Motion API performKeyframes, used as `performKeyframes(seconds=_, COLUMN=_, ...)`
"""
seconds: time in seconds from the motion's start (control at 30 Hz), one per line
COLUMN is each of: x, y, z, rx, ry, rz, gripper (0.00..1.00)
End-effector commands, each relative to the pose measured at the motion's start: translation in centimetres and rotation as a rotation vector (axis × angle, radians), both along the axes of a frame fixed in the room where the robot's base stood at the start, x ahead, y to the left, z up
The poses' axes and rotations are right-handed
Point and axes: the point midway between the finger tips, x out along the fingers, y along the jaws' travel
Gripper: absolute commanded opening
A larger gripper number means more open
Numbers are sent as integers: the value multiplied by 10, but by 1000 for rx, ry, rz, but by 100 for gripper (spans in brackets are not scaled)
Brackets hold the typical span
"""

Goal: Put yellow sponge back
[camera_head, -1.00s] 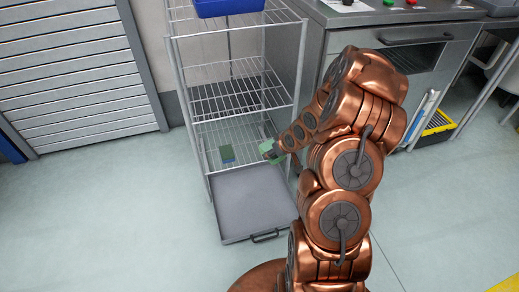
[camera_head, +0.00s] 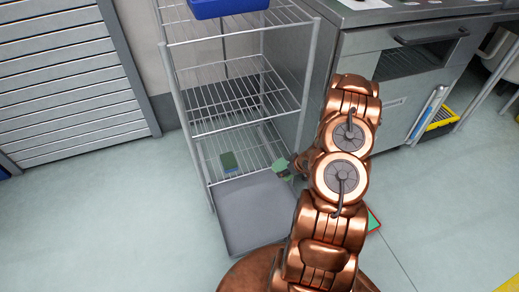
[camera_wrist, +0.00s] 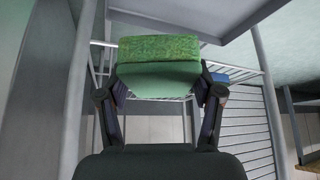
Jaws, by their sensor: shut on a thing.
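My gripper (camera_head: 290,166) is at the right side of the wire rack, just above the lower shelf level. It is shut on a green sponge (camera_head: 281,170). In the wrist view, the sponge (camera_wrist: 158,82) sits between the two fingers, with a rough darker green layer on top and a smooth lighter green part below. I see no yellow on it.
A grey tray (camera_head: 253,215) juts out at the rack's bottom. A middle wire shelf (camera_head: 235,105) is above, and a blue bin (camera_head: 228,8) is on top. A steel cabinet (camera_head: 385,65) stands to the right. A red-edged green item (camera_head: 374,220) is partly behind my arm.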

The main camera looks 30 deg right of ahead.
Motion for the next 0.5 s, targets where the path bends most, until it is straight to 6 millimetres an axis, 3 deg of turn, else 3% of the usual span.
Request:
performKeyframes(seconds=0.17, x=11, y=-5, z=-3, rx=-3, ry=0, rz=-7, gripper=28)
performKeyframes(seconds=0.5, x=78, y=-10, z=-8, rx=-3, ry=-3, rz=-17, gripper=28)
